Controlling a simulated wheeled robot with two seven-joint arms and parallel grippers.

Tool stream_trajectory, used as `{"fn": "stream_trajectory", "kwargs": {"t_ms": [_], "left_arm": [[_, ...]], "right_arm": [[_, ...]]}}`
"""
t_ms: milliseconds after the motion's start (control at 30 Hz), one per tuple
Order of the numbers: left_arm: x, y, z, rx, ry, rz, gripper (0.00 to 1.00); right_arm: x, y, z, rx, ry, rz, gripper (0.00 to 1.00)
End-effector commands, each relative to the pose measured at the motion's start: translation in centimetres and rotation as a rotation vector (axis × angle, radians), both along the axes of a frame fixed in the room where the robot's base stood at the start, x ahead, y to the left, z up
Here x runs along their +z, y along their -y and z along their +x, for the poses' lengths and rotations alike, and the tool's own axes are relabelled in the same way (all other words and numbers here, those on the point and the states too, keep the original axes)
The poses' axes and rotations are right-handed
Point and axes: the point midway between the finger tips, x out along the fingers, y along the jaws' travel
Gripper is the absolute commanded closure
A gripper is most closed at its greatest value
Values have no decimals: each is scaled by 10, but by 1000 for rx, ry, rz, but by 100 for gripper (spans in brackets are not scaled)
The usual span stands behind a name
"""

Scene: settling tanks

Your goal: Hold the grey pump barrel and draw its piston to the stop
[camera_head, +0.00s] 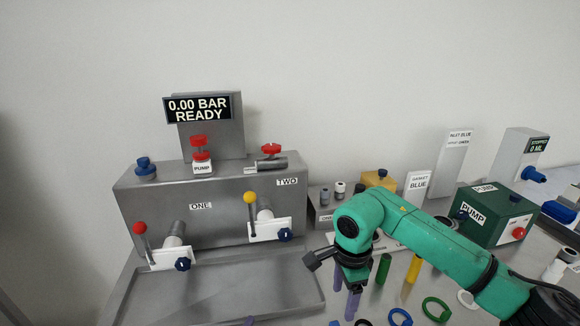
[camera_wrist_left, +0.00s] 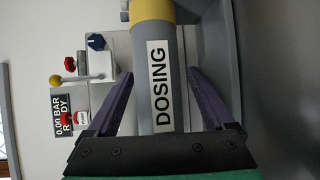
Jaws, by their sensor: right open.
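The grey pump barrel (camera_wrist_left: 158,85) carries a white DOSING label and a yellow band or end. It fills the middle of the left wrist view, between the two purple fingers of my left gripper (camera_wrist_left: 160,72). The fingertips lie close along both its sides; I cannot tell whether they touch it. The piston is not clearly visible. The barrel is not visible in the head view. My right gripper (camera_head: 345,292) points down, open and empty, over the table right of the grey tray.
A grey console (camera_head: 215,212) with levers and a 0.00 BAR READY display (camera_head: 198,107) stands behind the tray (camera_head: 215,290). Green and yellow cylinders (camera_head: 413,269), rings (camera_head: 436,309) and a green PUMP box (camera_head: 490,218) lie near my right arm.

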Motion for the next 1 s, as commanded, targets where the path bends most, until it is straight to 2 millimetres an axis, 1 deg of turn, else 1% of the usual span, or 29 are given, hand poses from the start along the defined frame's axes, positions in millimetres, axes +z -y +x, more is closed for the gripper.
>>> {"fn": "stream_trajectory", "kwargs": {"t_ms": [133,233,267,500,600,733,1000], "left_arm": [[0,-1,-3,0,0,0,14],[1,-7,-15,0,-2,0,14],[2,-9,-21,0,-3,1,14],[10,-36,-80,0,-6,2,14],[13,-44,-98,0,-5,1,14],[16,-49,-108,0,-2,1,14],[16,-49,-108,0,0,0,14]], "right_arm": [[0,0,0,0,0,0,28],[0,0,0,0,0,0,28],[0,0,0,0,0,0,28],[0,0,0,0,0,0,28],[0,0,0,0,0,0,28],[0,0,0,0,0,0,28],[0,0,0,0,0,0,28]]}}
